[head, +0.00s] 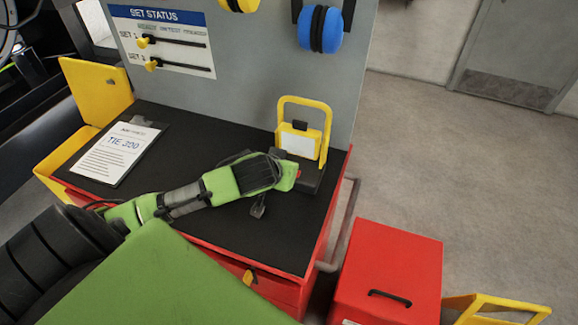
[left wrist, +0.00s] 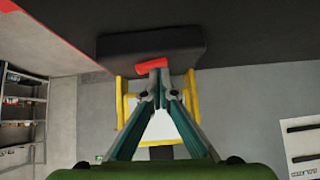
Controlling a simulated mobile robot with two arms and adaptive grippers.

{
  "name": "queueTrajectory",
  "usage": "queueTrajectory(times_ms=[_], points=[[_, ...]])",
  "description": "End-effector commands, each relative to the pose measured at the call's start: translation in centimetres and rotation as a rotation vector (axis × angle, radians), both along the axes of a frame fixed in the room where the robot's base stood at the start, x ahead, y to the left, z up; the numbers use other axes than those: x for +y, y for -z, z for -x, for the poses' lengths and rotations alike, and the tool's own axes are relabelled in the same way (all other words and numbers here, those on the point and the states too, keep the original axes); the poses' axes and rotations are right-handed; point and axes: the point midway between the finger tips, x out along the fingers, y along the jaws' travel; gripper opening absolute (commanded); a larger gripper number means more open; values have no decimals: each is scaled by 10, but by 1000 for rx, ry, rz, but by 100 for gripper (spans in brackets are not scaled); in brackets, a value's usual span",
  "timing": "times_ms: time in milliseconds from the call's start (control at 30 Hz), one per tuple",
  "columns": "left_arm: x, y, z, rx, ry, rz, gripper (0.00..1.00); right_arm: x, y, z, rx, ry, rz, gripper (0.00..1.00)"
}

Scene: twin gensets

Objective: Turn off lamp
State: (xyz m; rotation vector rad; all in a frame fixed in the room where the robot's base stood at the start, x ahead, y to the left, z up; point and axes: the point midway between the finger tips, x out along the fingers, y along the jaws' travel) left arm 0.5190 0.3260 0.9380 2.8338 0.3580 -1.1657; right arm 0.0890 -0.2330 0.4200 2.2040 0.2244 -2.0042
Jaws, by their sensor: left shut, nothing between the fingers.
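The lamp (head: 300,143) is a work light with a yellow frame and a pale panel, standing on a dark base at the right end of the black worktop (head: 230,215). In the left wrist view, the lamp's black base (left wrist: 150,43) appears upside down, with a red switch (left wrist: 151,64) on its edge. My left gripper (left wrist: 160,78) is shut and empty, its tips right at the red switch; I cannot tell whether they touch. In the head view, the left gripper (head: 284,175) reaches the lamp's base and partly hides it. My right gripper is not in view.
A clipboard (head: 118,152) lies on the worktop's left, beside an open yellow box (head: 95,95). A grey panel with a status board (head: 165,42) and blue ear defenders (head: 320,28) rises behind. A red case (head: 385,270) stands at lower right. Floor beyond is clear.

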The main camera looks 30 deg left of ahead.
Motion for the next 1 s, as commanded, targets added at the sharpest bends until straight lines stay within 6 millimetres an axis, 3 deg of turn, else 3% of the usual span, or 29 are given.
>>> queueTrajectory(times_ms=[633,1000], points=[[-20,6,0,22,6,4,0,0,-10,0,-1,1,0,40],[-20,4,0,22,6,3,0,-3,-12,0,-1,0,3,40]])
